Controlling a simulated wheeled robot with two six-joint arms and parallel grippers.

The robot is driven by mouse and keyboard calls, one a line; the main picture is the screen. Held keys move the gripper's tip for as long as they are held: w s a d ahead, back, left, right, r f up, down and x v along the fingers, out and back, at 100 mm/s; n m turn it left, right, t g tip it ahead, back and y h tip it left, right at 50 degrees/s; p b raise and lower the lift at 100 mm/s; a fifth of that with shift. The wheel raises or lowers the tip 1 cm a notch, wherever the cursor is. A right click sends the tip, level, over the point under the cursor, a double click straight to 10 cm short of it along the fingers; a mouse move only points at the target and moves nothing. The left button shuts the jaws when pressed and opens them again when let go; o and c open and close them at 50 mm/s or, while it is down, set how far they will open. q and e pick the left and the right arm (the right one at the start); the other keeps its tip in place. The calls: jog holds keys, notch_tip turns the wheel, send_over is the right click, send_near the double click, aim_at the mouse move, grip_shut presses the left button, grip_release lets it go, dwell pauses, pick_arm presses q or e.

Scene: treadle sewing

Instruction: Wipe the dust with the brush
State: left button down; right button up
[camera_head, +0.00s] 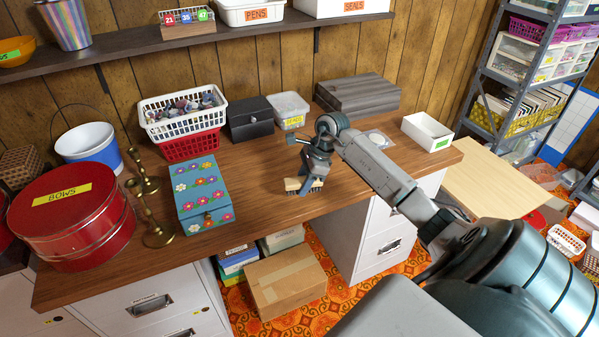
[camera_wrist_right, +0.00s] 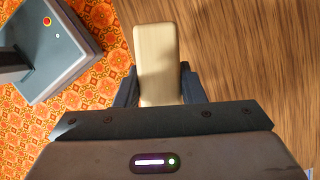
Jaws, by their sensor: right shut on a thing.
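The brush (camera_head: 303,185) has a pale wooden back and dark bristles. It is near the front edge of the wooden desk (camera_head: 262,178), bristles downward, close to or on the desk top; I cannot tell if it touches. My right gripper (camera_head: 312,172) is shut on the brush from above. In the right wrist view the brush's wooden back (camera_wrist_right: 157,60) sits between the fingers (camera_wrist_right: 157,85), above the desk's edge. I cannot make out dust clearly; a small pale patch (camera_head: 377,138) lies behind my right arm. My left gripper is not in view.
A flowered blue box (camera_head: 203,195), brass candlesticks (camera_head: 155,232) and a red round tin (camera_head: 70,215) stand left of the brush. The desk's middle is clear.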

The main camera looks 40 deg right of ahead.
jog(key=shift+r, duration=1.1)
